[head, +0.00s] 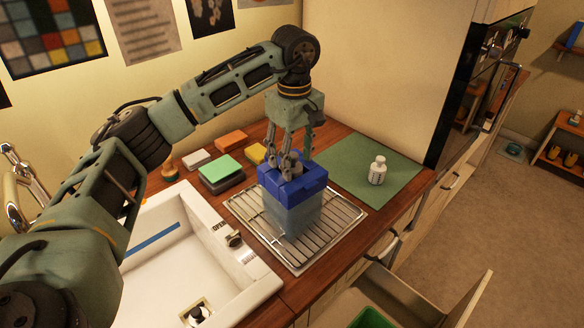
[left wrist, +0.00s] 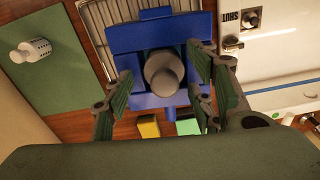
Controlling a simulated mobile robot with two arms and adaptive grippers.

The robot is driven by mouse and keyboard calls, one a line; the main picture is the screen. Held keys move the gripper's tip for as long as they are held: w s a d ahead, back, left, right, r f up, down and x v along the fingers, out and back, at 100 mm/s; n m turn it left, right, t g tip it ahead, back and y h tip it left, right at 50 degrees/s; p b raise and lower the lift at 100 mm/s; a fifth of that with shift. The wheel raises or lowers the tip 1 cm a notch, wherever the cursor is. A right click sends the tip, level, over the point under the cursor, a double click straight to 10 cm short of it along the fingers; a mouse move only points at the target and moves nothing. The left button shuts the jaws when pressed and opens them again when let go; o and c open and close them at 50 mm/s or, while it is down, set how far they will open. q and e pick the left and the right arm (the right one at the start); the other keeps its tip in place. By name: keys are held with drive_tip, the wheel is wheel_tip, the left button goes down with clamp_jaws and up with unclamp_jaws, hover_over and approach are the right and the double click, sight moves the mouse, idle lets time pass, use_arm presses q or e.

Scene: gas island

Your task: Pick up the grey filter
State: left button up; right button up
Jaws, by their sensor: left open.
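The grey filter (left wrist: 164,74) is a round grey piece standing in the middle of the blue top of a jug. In the head view, the jug has a blue lid part (head: 309,180) and a clear bluish body (head: 300,214) on a wire rack. My right gripper is in neither view.
The jug's wire rack (head: 332,233) lies beside a white sink (head: 160,250) with a tap. A white bottle (head: 377,170) stands on a green mat (head: 345,165). Sponges (head: 222,166) lie behind the rack. An open drawer (head: 390,292) is at the front.

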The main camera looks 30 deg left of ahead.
use_arm(q)
drive_tip(key=shift+f, duration=0.25)
drive_tip(key=c, duration=1.2)
drive_tip(key=shift+w+r+b, duration=0.1)
drive_tip(key=shift+r+b, duration=0.25)
drive_tip(key=shift+r, duration=0.2)
wheel_tip(320, 180, up, 8)
drive_tip(key=shift+f+b, duration=0.2)
drive_tip(key=shift+b, duration=0.3)
drive_tip(key=shift+r, duration=0.7)
drive_tip(key=shift+f, duration=0.1)
